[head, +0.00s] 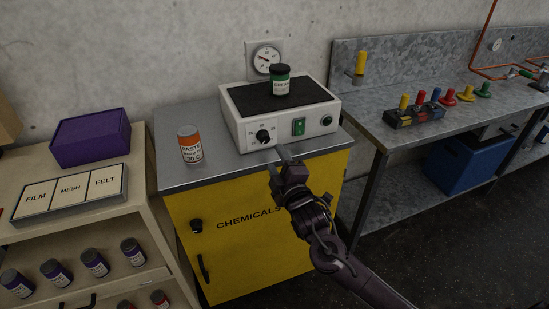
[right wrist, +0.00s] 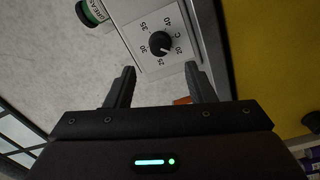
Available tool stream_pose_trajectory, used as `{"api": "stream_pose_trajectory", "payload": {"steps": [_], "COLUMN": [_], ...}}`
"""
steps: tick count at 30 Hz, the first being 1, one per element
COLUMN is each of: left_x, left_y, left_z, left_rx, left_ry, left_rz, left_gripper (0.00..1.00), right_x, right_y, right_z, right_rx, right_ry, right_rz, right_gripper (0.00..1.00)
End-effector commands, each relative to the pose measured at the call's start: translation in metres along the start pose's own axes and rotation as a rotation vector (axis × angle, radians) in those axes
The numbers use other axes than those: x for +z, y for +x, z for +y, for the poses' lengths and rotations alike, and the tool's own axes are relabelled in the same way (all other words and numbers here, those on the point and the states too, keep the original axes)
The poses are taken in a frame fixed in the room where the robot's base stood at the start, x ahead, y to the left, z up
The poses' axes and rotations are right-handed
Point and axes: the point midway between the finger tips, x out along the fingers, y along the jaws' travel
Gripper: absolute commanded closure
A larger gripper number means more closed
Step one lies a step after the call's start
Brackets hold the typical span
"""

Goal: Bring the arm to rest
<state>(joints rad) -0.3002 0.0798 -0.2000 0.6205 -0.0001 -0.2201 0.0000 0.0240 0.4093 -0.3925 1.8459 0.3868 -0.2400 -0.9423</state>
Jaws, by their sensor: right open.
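My right gripper (head: 283,163) is in front of the white hotplate box (head: 284,129), near its dial (head: 263,136), above the front edge of the cabinet. In the right wrist view its two fingers (right wrist: 160,88) are apart with nothing between them, and the dial (right wrist: 160,43) with its numbers shows beyond the fingertips. A green jar with a black lid (head: 280,81) stands upright on the dark top plate. An orange and white jar labelled PASTE (head: 189,146) stands on the cabinet top to the left. My left gripper is not seen.
The yellow CHEMICALS cabinet (head: 250,245) stands below. A shelf unit (head: 140,245) with purple-banded jars and a purple box (head: 90,138) is at left. A metal bench (head: 400,135) with coloured plugs (head: 421,98) and a blue bin (head: 465,165) is at right. A gauge (head: 265,58) hangs behind.

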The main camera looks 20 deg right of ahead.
Motion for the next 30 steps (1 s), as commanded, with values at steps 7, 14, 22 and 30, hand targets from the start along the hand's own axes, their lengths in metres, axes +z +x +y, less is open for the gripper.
{"api": "stream_pose_trajectory", "payload": {"steps": [7,14,22,30], "left_x": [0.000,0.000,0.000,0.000], "left_y": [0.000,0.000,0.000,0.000], "left_z": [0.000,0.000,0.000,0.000], "left_rx": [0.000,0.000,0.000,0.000], "left_ry": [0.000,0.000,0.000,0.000], "left_rz": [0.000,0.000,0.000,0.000], "left_gripper": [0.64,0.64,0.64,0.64], "right_x": [0.000,0.008,0.084,0.159], "right_y": [0.000,0.000,-0.026,-0.126], "right_z": [0.000,-0.014,-0.158,-0.324], "right_rx": [0.000,-0.026,-0.277,-0.561], "right_ry": [0.000,0.012,0.173,0.393], "right_rz": [0.000,-0.015,-0.182,-0.435], "right_gripper": [0.51,0.51,0.51,0.51]}}
